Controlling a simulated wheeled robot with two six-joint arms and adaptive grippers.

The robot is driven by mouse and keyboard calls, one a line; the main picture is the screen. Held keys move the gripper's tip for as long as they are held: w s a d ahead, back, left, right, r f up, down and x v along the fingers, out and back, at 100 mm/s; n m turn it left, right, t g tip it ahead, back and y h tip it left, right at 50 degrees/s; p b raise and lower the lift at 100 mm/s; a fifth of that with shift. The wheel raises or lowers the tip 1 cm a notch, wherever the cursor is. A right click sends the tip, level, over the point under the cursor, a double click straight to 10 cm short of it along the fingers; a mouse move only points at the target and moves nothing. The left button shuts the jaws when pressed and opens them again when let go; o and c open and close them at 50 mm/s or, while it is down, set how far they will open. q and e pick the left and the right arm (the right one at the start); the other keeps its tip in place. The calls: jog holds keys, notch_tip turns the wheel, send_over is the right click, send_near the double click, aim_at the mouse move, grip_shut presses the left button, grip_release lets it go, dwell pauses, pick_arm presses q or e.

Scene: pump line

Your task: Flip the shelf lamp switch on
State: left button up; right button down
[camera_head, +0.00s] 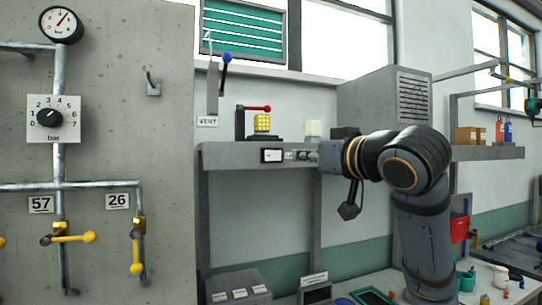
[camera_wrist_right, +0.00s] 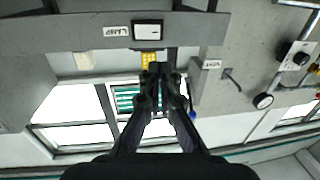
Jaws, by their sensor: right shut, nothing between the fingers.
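The lamp switch (camera_head: 272,155) is a white rocker in a dark frame on the front edge of the grey shelf (camera_head: 230,155). It also shows in the right wrist view (camera_wrist_right: 148,30), which is upside down, with the LAMP label (camera_wrist_right: 117,31) beside it. Which way the rocker is tipped I cannot tell. My right gripper (camera_head: 305,154) comes from the right along the shelf front, close to the switch. In the wrist view its fingers (camera_wrist_right: 160,72) are together and empty, and appear apart from the switch. My left gripper is not in view.
A grey box (camera_head: 238,288) sits below.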

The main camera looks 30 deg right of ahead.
jog(key=shift+w, duration=0.1)
jog(key=p, duration=0.7)
send_near(265, 154)
jog(key=w, duration=0.5)
jog(key=shift+w+d+r, duration=0.15)
jog(key=shift+d+r, duration=0.1)
jog(key=shift+r, duration=0.05)
jog(key=shift+w+d+f, duration=0.1)
jog(key=shift+w, duration=0.55)
jog(key=shift+w+f, duration=0.1)
jog(key=shift+f, duration=0.05)
